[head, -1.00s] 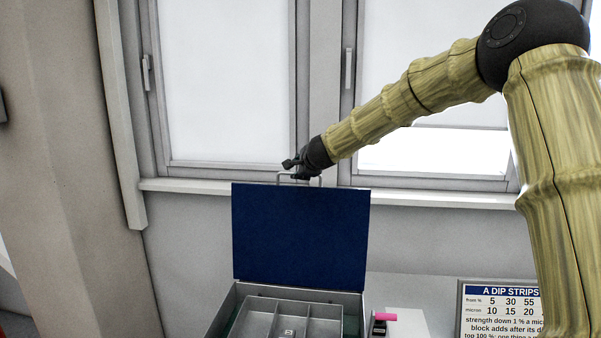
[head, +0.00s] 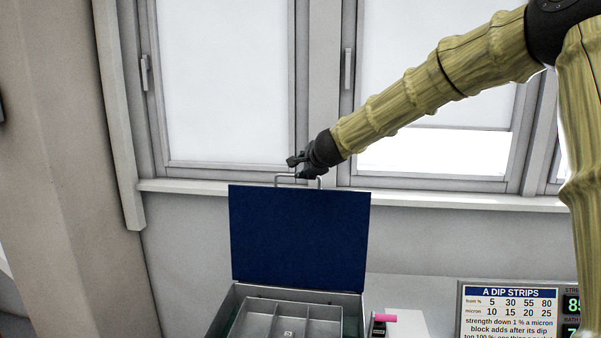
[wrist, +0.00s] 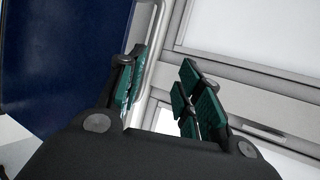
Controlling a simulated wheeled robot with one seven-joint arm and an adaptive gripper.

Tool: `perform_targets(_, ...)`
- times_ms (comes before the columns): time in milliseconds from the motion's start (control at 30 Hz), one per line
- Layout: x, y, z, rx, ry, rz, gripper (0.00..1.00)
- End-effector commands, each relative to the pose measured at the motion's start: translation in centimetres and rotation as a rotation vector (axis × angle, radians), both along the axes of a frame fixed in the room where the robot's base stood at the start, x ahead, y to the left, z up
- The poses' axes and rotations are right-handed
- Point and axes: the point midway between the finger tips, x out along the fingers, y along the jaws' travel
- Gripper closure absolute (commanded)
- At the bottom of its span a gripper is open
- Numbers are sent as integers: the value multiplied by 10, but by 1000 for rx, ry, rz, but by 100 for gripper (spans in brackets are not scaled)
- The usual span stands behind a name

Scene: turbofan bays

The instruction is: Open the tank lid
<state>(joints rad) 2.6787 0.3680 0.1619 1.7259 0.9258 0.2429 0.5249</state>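The tank lid (head: 300,238) is a dark blue panel standing upright, open, at the back of a grey tank (head: 236,305). A pale metal handle (head: 283,179) stands on its top edge. My gripper (head: 295,168) is at that handle in the head view. In the wrist view, my gripper's green-padded fingers (wrist: 165,95) are spread apart. The handle bar (wrist: 158,50) runs close beside the left finger, and I cannot tell whether they touch. The lid's blue face (wrist: 65,60) fills the left of the wrist view.
The tank holds a grey divided tray (head: 290,322). A pink-topped item (head: 384,318) stands to its right. A "A DIP STRIPS" sign (head: 510,310) and a lit display (head: 571,304) are further right. Windows and a sill (head: 430,198) lie behind the lid.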

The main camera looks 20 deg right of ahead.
Motion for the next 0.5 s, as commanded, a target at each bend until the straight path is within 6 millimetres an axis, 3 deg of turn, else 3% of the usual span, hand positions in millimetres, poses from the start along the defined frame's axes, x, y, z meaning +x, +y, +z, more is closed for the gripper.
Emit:
perform_targets(200,-26,3,16,0,-2,3,69)
perform_targets(500,-45,4,25,0,0,4,69)
